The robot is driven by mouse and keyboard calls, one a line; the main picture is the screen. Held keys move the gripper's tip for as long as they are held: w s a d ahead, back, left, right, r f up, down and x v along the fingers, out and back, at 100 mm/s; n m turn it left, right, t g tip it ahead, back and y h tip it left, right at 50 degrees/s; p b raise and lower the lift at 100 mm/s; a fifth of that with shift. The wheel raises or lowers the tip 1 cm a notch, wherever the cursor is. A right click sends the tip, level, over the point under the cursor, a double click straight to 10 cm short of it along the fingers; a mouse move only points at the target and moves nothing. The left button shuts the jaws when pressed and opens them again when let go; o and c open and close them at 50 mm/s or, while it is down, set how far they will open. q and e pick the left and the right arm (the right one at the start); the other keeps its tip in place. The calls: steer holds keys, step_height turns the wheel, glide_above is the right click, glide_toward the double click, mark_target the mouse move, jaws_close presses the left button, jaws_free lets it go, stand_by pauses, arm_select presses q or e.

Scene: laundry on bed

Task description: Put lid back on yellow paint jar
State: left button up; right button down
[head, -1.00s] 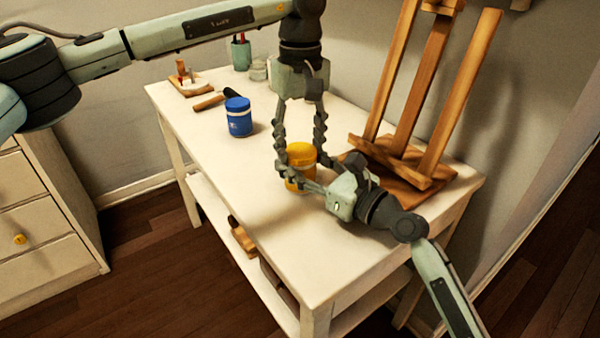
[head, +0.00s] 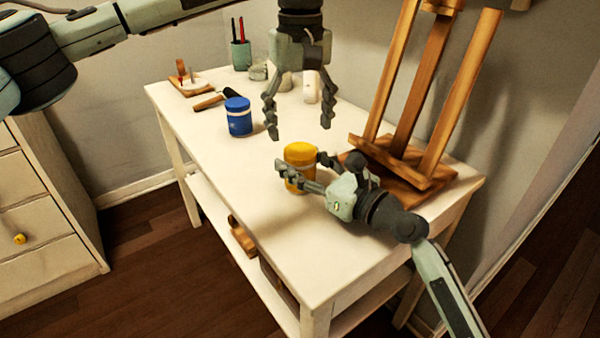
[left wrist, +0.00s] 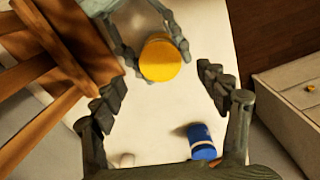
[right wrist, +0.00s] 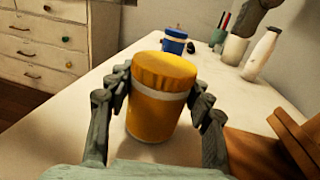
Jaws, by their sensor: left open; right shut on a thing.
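The yellow paint jar (head: 297,173) stands upright on the white table, with its yellow lid (right wrist: 165,70) sitting on top above a pale band. In the left wrist view the round lid (left wrist: 160,60) shows from above. My right gripper (head: 299,174) is shut around the jar's body, with a finger on each side; this also shows in the right wrist view (right wrist: 160,98). My left gripper (head: 299,132) is open and empty, pointing down above and slightly behind the jar, clear of the lid.
A blue jar (head: 238,117) stands left of the yellow jar. A wooden easel (head: 410,150) stands close on the right. A brush cup (head: 241,54), a white bottle (head: 311,87) and a wooden tray (head: 190,85) are at the back. The front of the table (head: 300,255) is bare.

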arm_select(q)
step_height(320, 180, up, 8)
steer(key=shift+f, duration=0.15)
arm_select(e)
steer(key=c, duration=0.6)
jaws_free()
steer(key=v, duration=1.2)
steer(key=shift+d, duration=0.1)
